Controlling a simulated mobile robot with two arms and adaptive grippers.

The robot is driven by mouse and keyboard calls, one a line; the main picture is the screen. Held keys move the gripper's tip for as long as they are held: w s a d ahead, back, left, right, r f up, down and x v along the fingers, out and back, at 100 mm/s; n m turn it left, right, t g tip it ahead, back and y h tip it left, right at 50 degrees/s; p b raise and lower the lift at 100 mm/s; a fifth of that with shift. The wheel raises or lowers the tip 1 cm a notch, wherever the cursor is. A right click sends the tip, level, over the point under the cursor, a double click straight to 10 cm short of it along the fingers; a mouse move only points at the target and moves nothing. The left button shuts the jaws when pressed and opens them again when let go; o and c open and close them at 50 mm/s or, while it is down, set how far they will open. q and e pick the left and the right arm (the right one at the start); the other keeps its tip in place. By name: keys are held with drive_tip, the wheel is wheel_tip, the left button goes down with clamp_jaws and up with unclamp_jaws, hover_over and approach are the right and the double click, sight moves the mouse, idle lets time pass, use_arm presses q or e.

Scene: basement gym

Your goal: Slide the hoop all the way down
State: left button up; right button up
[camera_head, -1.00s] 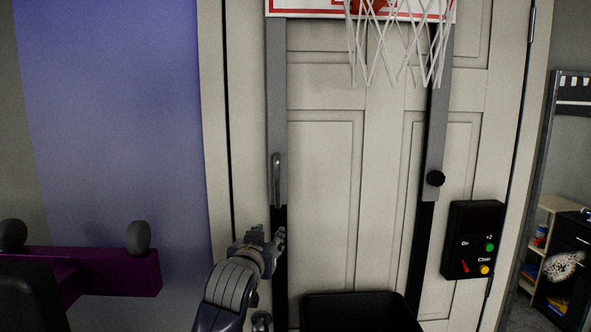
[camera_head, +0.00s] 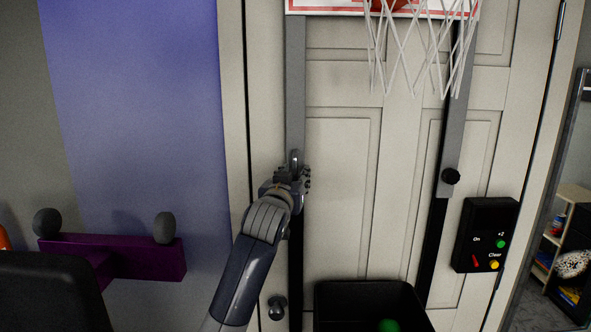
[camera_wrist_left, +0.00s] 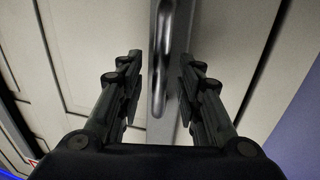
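The basketball hoop's white net (camera_head: 415,45) hangs at the top of the head view, below its red-edged backboard (camera_head: 330,5). Grey rails (camera_head: 295,80) run down from it on both sides over darker posts. My left gripper (camera_head: 297,178) is at the left rail, over the lower part of its handle. In the left wrist view, the silver handle (camera_wrist_left: 162,70) stands between the two parted fingers of my left gripper (camera_wrist_left: 158,85), with gaps on both sides. The hoop's rim is mostly out of view at the top. My right gripper is not in view.
A black bin (camera_head: 365,300) with a green ball (camera_head: 388,325) stands below the hoop. A black knob (camera_head: 451,176) sits on the right rail. A control box (camera_head: 485,235) hangs at right. A purple bench (camera_head: 130,258) is at left; a door knob (camera_head: 277,307) is below my arm.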

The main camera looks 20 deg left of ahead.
use_arm(q)
drive_tip(key=shift+w, duration=0.65)
drive_tip(key=shift+s, duration=0.1)
clamp_jaws()
wheel_tip(320, 180, down, 49)
drive_tip(key=b, duration=2.7)
drive_tip(key=shift+f+b, duration=0.1)
drive_tip(key=shift+b, duration=0.2)
drive_tip(key=shift+f+b, duration=0.4)
drive_tip(key=shift+f, duration=0.5)
unclamp_jaws()
